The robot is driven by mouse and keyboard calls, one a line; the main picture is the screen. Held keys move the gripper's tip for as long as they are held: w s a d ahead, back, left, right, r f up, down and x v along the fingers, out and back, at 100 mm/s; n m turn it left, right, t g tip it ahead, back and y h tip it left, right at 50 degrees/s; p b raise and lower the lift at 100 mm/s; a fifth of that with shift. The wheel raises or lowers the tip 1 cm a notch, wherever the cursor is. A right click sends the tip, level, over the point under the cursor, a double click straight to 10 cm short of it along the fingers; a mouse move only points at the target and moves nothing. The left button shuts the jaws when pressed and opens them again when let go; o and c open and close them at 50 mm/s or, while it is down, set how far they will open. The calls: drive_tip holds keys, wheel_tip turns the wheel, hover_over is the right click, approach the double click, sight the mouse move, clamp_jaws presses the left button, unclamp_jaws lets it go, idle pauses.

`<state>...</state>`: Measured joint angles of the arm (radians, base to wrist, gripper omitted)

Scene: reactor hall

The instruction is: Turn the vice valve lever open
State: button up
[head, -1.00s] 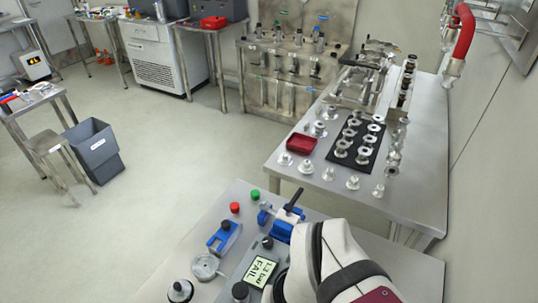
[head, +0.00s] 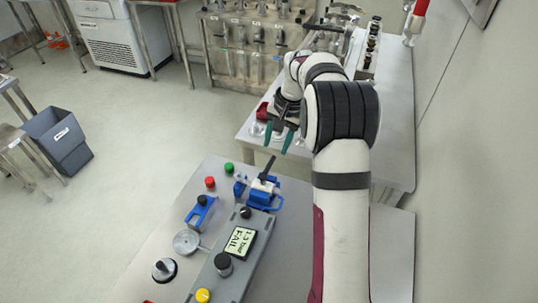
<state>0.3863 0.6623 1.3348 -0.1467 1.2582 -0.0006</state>
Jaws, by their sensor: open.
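The blue vice (head: 264,196) stands on the near bench, holding a pale metal valve body (head: 266,184). The black valve lever (head: 268,167) sticks up from the valve, tilted with its top toward the right. My gripper (head: 278,139) is above and slightly beyond the lever in the picture. Its two green-tipped fingers point down, apart, with nothing between them. It does not appear to touch the lever.
Red (head: 210,182) and green (head: 229,168) buttons and a blue fixture (head: 201,213) are left of the vice. The far bench (head: 398,150) lies behind my arm.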

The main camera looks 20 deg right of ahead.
sight(270, 163)
drive_tip(key=f, duration=0.4)
drive_tip(key=w+a+f, duration=0.1)
drive_tip(key=f, duration=0.2)
clamp_jaws()
idle(1.2)
